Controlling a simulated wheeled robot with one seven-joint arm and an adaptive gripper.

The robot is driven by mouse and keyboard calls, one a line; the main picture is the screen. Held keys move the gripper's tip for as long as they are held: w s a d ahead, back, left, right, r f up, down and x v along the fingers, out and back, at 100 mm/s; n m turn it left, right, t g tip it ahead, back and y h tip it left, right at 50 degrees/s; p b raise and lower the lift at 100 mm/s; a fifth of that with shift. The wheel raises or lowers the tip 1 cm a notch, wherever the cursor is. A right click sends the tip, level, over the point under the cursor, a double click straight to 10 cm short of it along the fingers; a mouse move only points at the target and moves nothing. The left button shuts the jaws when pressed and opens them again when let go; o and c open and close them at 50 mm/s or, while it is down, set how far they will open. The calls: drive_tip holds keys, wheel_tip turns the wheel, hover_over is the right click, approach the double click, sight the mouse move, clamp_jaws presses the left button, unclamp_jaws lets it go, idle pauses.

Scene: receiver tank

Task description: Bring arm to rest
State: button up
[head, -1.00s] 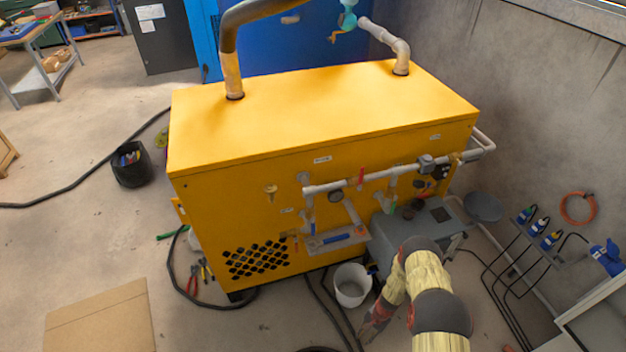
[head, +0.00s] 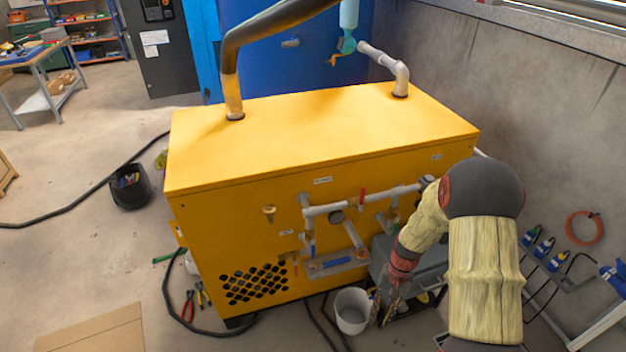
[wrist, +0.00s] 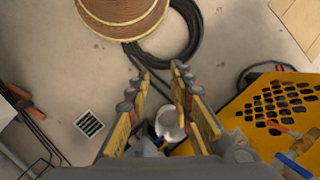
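My arm (head: 484,270) is raised and bent in front of the right end of the yellow machine (head: 320,140). My gripper (head: 385,312) hangs low by the machine's front, close to the white bucket (head: 352,311). In the wrist view my gripper (wrist: 158,82) has its two yellow fingers apart with nothing between them. The white bucket (wrist: 170,125) shows beyond the fingers, over the floor. The arm hides part of the grey unit at the machine's lower right.
Pipes and valves (head: 335,209) run along the machine's front. A grey wall (head: 560,130) and a small rack with blue-capped bottles (head: 545,250) stand at right. A coiled black hose (wrist: 185,45) and a round tan object (wrist: 122,15) lie on the floor. Cardboard (head: 95,332) lies at lower left.

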drive_tip(key=s+r+n+t+b, duration=0.1)
drive_tip(key=s+r+t+b, duration=0.1)
drive_tip(key=s+r, duration=0.4)
drive_tip(key=s+a+r+n+t+h+b, duration=0.1)
drive_tip(key=s+r+t, duration=0.3)
drive_tip(key=r, duration=1.2)
drive_tip(key=s+a+r+n+t+h+b, duration=0.1)
drive_tip(key=s+r+t+b, duration=0.1)
drive_tip(key=s+r, duration=0.6)
wheel_tip(320, 180, up, 3)
drive_tip(key=shift+s+n+t+b, duration=0.2)
drive_tip(key=shift+n+t+b, duration=0.2)
drive_tip(key=shift+b, duration=0.5)
